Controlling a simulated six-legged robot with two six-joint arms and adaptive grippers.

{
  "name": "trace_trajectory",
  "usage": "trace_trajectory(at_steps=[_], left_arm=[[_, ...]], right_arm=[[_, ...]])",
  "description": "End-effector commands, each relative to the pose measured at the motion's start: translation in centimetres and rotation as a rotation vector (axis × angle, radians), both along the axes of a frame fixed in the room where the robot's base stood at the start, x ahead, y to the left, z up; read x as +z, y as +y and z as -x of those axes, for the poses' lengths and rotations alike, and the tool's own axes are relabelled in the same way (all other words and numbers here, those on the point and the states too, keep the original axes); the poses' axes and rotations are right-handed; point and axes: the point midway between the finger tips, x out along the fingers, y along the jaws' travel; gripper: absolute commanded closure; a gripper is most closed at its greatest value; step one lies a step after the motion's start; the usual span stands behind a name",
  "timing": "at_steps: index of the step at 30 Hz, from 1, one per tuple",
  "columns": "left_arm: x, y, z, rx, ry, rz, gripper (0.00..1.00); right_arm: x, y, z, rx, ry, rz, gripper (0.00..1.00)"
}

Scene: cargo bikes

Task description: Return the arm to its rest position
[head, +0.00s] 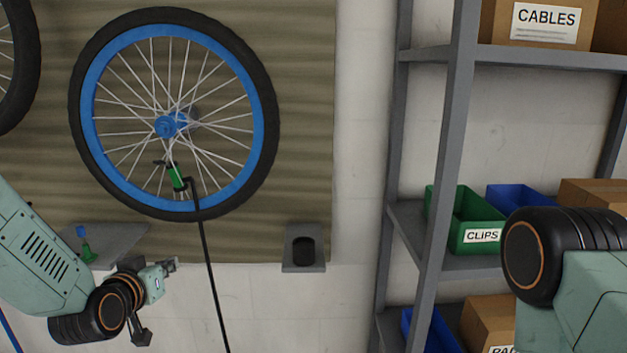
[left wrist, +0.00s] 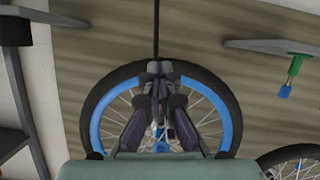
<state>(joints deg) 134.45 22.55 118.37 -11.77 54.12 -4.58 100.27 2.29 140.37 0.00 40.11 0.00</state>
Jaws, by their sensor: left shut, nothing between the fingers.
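My left gripper (head: 172,266) is in the lower left of the head view, below the blue-rimmed wheel (head: 90,65) and apart from it. It is shut and empty. In the left wrist view the closed fingers (left wrist: 158,68) point up the picture, with the wheel (left wrist: 230,110) behind them. My right arm (head: 575,300) comes in at the right edge of the head view; its gripper is out of view.
A green pump head (head: 177,177) with a black hose (head: 209,265) is at the wheel's lower spokes. A small shelf (head: 115,240) and a holder (head: 303,262) flank the hose. A metal rack (head: 446,150) with a green CLIPS bin (head: 465,215) stands right.

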Motion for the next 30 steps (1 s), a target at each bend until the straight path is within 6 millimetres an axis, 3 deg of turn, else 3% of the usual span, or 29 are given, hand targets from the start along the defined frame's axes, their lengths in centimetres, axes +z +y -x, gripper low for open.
trace_trajectory(at_steps=[1,6,11,15,21,24,30], left_arm=[[-3.0,-1.0,1.8,-0.009,0.089,0.009,1.0],[-11.5,-3.6,8.7,-0.022,0.365,0.034,1.0],[-18.1,-5.4,16.8,-0.032,0.62,0.037,1.0],[-22.5,-6.5,24.8,-0.04,0.839,0.022,1.0],[-26.2,-7.3,35.9,-0.07,1.111,-0.025,1.0],[-27.2,-7.6,39.7,-0.094,1.193,-0.048,1.0],[-28.1,-7.7,41.9,-0.109,1.245,-0.058,1.0]], right_arm=[[0.0,0.0,0.0,0.0,0.0,0.0,1.0],[0.0,0.0,0.0,0.0,0.0,0.0,1.0],[0.0,0.0,0.0,0.0,0.0,0.0,1.0],[0.0,0.0,0.0,0.0,0.0,0.0,1.0],[0.0,0.0,0.0,0.0,0.0,0.0,1.0],[0.0,0.0,0.0,0.0,0.0,0.0,1.0],[0.0,0.0,0.0,0.0,0.0,0.0,1.0]])
